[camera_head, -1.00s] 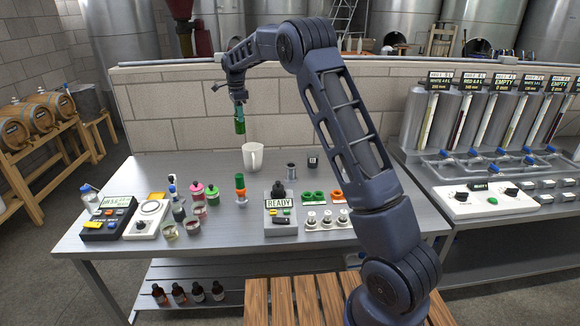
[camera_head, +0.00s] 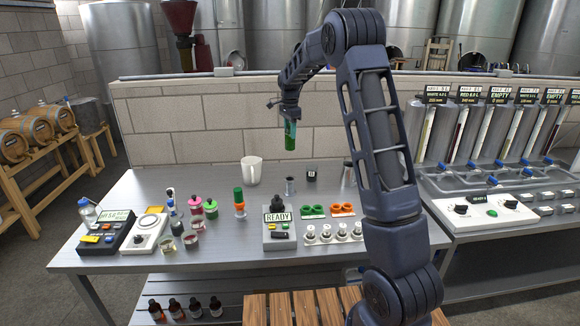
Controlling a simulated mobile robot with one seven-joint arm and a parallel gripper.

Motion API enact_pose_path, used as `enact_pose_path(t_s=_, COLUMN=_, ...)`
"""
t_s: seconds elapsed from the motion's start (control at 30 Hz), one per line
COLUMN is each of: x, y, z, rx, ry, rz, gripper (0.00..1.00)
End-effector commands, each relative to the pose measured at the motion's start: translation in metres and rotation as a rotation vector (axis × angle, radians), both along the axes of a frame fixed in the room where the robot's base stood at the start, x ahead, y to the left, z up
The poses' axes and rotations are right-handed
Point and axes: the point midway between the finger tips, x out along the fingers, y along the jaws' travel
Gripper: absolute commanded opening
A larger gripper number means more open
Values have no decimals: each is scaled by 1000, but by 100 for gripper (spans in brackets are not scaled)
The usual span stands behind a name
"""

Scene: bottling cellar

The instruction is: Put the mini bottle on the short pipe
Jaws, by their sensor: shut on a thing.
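My gripper (camera_head: 290,110) is shut on a green mini bottle (camera_head: 290,136), which hangs upright below it, in front of the brick wall. The bottle is well above the workbench. A short grey metal pipe (camera_head: 290,187) stands upright on the bench. In the picture it is almost straight below the bottle, with a clear gap between them. How far apart they are in depth I cannot tell. The fingertips are small and partly merge with the bottle's top.
A white mug (camera_head: 251,170) stands left of the pipe, a small black container (camera_head: 312,174) just right of it. In front are a READY device (camera_head: 279,232), green rings (camera_head: 312,211), orange rings (camera_head: 342,209) and a green-orange stack (camera_head: 239,202). A metal cup (camera_head: 348,174) is partly behind my arm.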

Motion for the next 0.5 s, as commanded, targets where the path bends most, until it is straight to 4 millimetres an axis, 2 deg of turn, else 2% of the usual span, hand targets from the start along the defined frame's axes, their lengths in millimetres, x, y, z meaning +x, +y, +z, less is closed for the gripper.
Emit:
enact_pose_path(t_s=0.3, x=0, y=0, z=-69, rx=-1, ry=2, rz=-1, gripper=15)
enact_pose_path(t_s=0.5, x=0, y=0, z=-99, rx=0, ry=-1, rz=-1, gripper=15)
